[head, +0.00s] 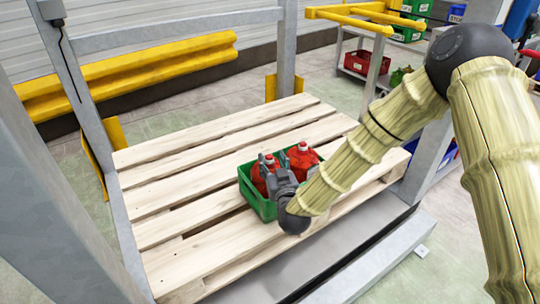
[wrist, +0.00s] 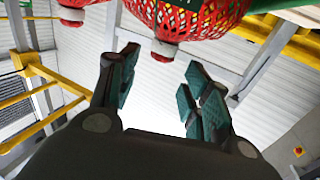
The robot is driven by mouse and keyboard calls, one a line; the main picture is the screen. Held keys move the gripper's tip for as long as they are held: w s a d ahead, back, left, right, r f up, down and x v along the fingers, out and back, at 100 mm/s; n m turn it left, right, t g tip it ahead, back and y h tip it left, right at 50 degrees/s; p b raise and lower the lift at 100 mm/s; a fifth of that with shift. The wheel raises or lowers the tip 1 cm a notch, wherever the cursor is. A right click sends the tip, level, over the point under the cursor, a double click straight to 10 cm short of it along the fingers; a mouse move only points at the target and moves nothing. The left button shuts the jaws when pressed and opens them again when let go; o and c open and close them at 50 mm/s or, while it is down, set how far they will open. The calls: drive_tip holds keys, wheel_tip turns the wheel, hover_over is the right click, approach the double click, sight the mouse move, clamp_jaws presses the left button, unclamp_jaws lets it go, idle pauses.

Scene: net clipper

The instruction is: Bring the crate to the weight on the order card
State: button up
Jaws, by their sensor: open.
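A green crate (head: 258,203) stands on the wooden pallet (head: 190,153) near its front edge. Two red net bags with pale tops, one on the left (head: 262,178) and one on the right (head: 302,160), stand in it. My gripper (head: 274,163) is over the crate, close to the bags, and hides part of both. In the wrist view my gripper (wrist: 160,68) has its fingers apart with nothing between them. A red net bag (wrist: 190,18) with a red-and-white top shows at the upper edge there. I cannot make out an order card or a weight reading.
Grey posts (head: 285,50) and a yellow rail (head: 150,72) frame the pallet. A red crate (head: 366,62) sits on a shelf at the back, with green crates (head: 408,30) near it. Most of the pallet is bare on the left and back.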

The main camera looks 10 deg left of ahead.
drive_tip(key=p+v, duration=0.1)
drive_tip(key=v, duration=0.7)
drive_tip(key=s+d+f+m+g+h, duration=0.1)
drive_tip(key=s+d+f+g, duration=0.2)
drive_tip(key=s+d+f, duration=0.35)
drive_tip(key=s+d+f+g+h, duration=0.2)
drive_tip(key=s+d+f, duration=0.15)
drive_tip(key=f, duration=0.55)
drive_tip(key=s+d+f+m+g+h, duration=0.1)
drive_tip(key=s+d+f+g, duration=0.25)
drive_tip(key=d+f, duration=0.35)
drive_tip(key=s+d+f+m+g+h, duration=0.1)
drive_tip(key=s+d+f+g, duration=0.3)
drive_tip(key=s+d, duration=0.4)
drive_tip(key=s+d+f+m+g+h, duration=0.2)
drive_tip(key=s+d+f, duration=0.3)
drive_tip(key=s, duration=1.2)
drive_tip(key=d+g, duration=0.1)
drive_tip(key=d, duration=0.2)
drive_tip(key=shift+d+f+m+g+h, duration=0.2)
drive_tip(key=shift+m+g+h, duration=0.1)
drive_tip(key=shift+g+h, duration=0.1)
